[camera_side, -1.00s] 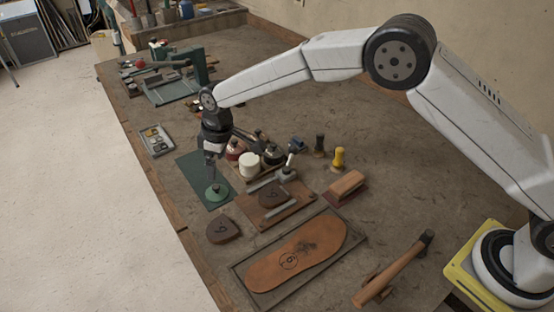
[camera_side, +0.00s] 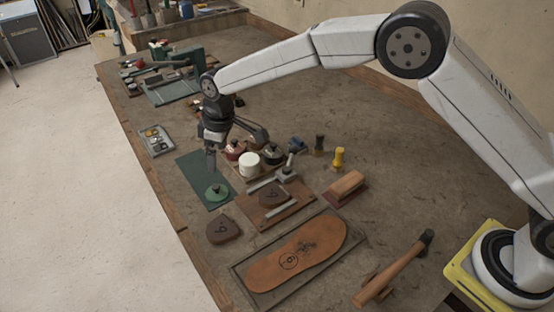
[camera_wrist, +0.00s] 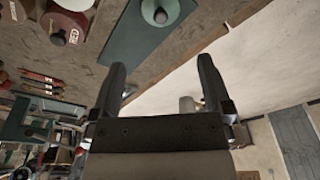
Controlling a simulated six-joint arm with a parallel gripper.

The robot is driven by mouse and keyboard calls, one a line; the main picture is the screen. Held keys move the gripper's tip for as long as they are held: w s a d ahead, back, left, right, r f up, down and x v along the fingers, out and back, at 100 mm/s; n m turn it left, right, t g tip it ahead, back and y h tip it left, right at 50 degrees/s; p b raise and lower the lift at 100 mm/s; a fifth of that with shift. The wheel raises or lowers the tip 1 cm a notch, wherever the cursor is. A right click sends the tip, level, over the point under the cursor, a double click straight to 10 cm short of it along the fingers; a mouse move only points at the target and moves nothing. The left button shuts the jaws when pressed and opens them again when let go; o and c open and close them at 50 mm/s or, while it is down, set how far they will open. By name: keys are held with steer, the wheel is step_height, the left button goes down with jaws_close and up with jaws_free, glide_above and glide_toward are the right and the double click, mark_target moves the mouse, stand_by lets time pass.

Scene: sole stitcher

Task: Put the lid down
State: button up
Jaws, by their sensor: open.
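A green lid with a knob (camera_side: 217,192) lies on the dark green mat (camera_side: 190,168), near the mat's front end. In the wrist view the lid (camera_wrist: 166,10) is at the top edge, partly cut off, with the mat (camera_wrist: 130,45) below it. My gripper (camera_side: 211,166) is above the mat, just behind and above the lid, and apart from it. In the wrist view my gripper's two fingers (camera_wrist: 162,70) stand wide apart with nothing between them.
A red pot (camera_side: 235,150), a white pot (camera_side: 249,163) and a dark pot (camera_side: 273,154) stand close right of the mat. A small tray (camera_side: 156,141) lies to its left. A leather heel piece (camera_side: 222,230) and sole (camera_side: 297,255) lie in front.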

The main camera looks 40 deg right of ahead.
steer(key=s+d+r+m+t, duration=0.1)
steer(key=s+d+r+m, duration=0.15)
steer(key=s+d, duration=0.65)
steer(key=s+d+r+m, duration=0.1)
steer(key=s+d+m, duration=0.3)
steer(key=s+d, duration=0.5)
steer(key=s+d+f+m+h, duration=0.1)
steer(key=s+d+m, duration=0.1)
steer(key=s+d, duration=0.5)
steer(key=shift+s+f, duration=0.25)
steer(key=shift+s, duration=0.7)
